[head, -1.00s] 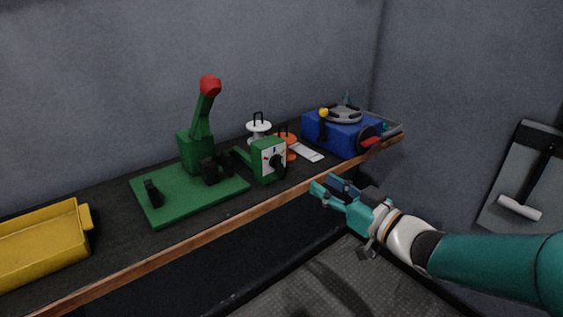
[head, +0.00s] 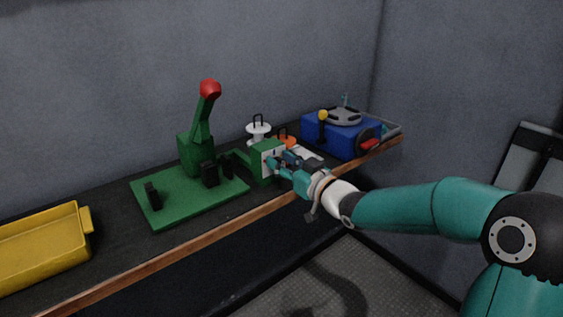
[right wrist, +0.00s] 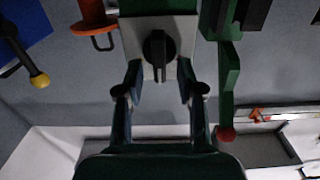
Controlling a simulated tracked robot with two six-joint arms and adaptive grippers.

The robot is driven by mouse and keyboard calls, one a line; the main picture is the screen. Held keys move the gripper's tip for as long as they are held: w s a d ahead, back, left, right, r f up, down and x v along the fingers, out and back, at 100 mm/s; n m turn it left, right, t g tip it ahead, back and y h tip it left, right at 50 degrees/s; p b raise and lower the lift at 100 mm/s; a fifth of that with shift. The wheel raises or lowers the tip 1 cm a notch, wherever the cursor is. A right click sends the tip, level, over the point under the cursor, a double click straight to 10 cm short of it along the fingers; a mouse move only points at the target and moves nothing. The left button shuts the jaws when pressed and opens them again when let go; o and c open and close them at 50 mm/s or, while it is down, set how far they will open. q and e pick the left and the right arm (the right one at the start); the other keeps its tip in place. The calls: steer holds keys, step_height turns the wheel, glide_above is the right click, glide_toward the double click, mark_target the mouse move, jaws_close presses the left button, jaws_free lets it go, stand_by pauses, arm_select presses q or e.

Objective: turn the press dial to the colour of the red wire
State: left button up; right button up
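The green press (head: 196,150) stands on its green base plate (head: 190,195), its lever raised with a red ball on top. Its control box (head: 263,152) is at the right end. The black dial (right wrist: 157,52) sits on the pale front plate of that box and points down in the right wrist view. My right gripper (head: 278,162) is open at the box front. In the right wrist view its fingers (right wrist: 160,90) are on either side of the dial, apart from it. The colour marks are hidden or too dark to tell. No red wire is clearly visible. My left gripper is not in view.
An orange spool (head: 286,140) and a white spool (head: 258,130) stand behind the box. A blue machine (head: 325,135) with a yellow-knobbed lever is to the right. A yellow tray (head: 45,245) is at the left. The bench's wooden front edge (head: 180,246) runs below.

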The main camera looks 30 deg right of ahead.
steer(key=shift+c, duration=0.3)
jaws_close()
steer(key=shift+s+r, duration=0.1)
steer(key=shift+s, duration=0.05)
